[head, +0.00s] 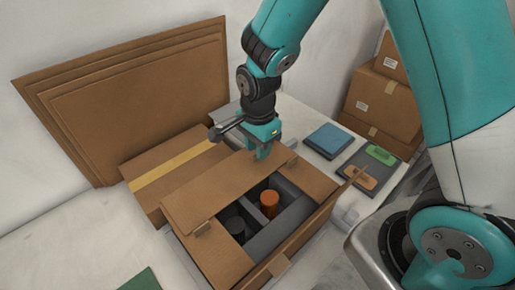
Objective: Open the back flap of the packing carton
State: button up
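The packing carton (224,266) stands open-topped at the middle front of the work surface. Its back flap (205,192) lies nearly flat over the rear part of the opening. Through the uncovered part I see a dark grey divided insert (283,233), an orange cylinder (269,203) and a dark round part (235,227). My gripper (262,154) points down at the far edge of the back flap, towards its right end. Its teal fingertips are small and close together; I cannot tell whether they touch the flap or grip anything.
A taped flat carton (165,172) lies just behind the packing carton. Cardboard sheets (130,95) lean on the wall. A blue box (328,138) and a dark tray (370,162) with green and orange items lie right. Stacked boxes (378,103) stand beyond. The left surface is mostly clear.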

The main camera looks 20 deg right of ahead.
jog(key=shift+f, duration=0.8)
grip_shut()
